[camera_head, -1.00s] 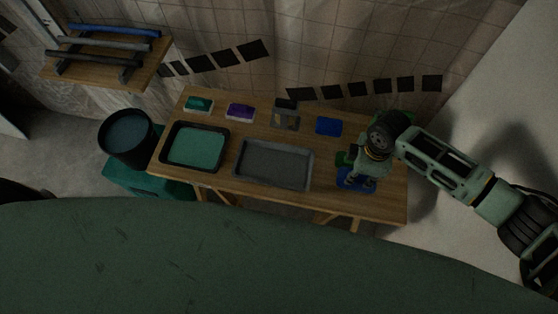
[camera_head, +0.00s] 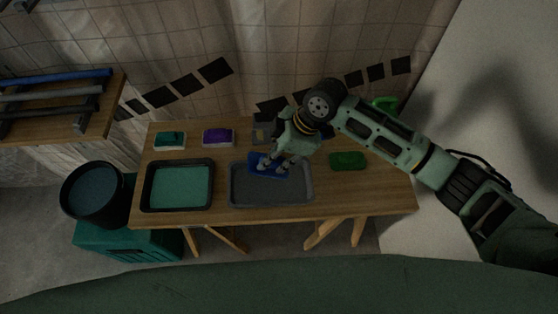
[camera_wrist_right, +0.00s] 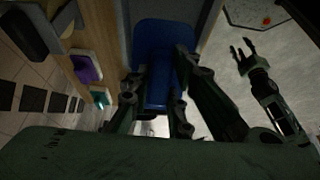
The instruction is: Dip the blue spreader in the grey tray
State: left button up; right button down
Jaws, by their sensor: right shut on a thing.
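The blue spreader (camera_head: 257,160) is in my right gripper (camera_head: 276,166), which is shut on it. In the head view it overlaps the back part and far rim of the grey tray (camera_head: 245,191); I cannot tell whether it touches the tray. In the right wrist view the spreader (camera_wrist_right: 163,45) is a broad blue plate between the fingers (camera_wrist_right: 160,92). My left gripper (camera_wrist_right: 243,58) shows at the right of the right wrist view, its fingers spread and empty, over pale floor. It is not in the head view.
A black tray with teal filling (camera_head: 182,187) stands left of the grey tray. Teal (camera_head: 170,140) and purple (camera_head: 218,138) blocks line the table's back. A green pad (camera_head: 347,161) lies to the right. A dark bucket (camera_head: 92,194) stands left of the table (camera_head: 385,200).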

jog(key=shift+d+f+b, duration=0.15)
jog(key=shift+f+b, duration=0.5)
jog(key=shift+f, duration=0.15)
jog(key=shift+f+b, duration=2.75)
jog(key=shift+f, duration=1.2)
pick_arm(q)
notch_tip(320, 180, down, 7)
jog(key=shift+d, duration=0.3)
pick_arm(e)
jog(key=shift+r, duration=0.1)
notch_tip(320, 180, up, 8)
jog(key=p, duration=0.7)
jog(key=shift+p, duration=0.4)
pick_arm(q)
notch_tip(320, 180, up, 8)
jog(key=shift+f, duration=0.2)
